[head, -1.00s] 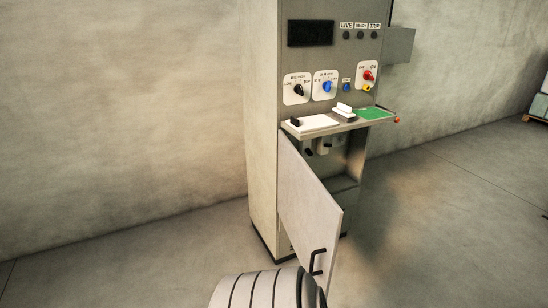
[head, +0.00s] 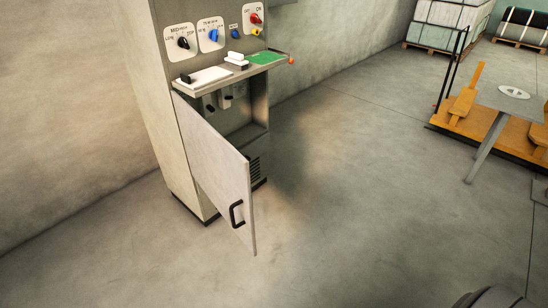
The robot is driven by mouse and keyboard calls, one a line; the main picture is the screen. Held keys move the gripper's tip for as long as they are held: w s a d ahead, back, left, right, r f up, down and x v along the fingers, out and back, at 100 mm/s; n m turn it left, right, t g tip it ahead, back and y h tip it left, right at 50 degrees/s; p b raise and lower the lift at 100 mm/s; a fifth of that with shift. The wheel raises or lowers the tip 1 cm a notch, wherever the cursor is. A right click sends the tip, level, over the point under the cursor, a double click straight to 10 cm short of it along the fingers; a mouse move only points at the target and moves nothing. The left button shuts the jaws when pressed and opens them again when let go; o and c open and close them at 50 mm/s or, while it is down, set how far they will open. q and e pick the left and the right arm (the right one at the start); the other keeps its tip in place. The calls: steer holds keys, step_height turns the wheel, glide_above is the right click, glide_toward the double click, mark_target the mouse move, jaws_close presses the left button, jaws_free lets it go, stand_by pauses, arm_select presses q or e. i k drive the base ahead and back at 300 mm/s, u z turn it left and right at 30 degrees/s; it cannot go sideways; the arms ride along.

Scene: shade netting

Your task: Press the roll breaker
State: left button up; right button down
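A tall grey control cabinet (head: 140,75) stands at the left in the head view. Its lower door (head: 215,165) is swung open and has a black handle (head: 237,213). In the opening below the shelf, two small switch units with dark levers show, a left one (head: 209,104) and a right one (head: 226,99). Their labels are too small to read, so I cannot tell which is the roll breaker or how the levers are set. The door hides part of the inside. Neither of my grippers is in view.
A shelf (head: 207,79) juts out above the opening, bearing a white pad and a green pad (head: 267,58). Knobs and buttons sit above it. An orange platform (head: 490,135) with a grey table (head: 510,95) stands at the right. The floor between is clear.

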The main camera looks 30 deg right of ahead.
mark_target(210, 107)
steer(key=z, duration=0.3)
steer(key=i, duration=1)
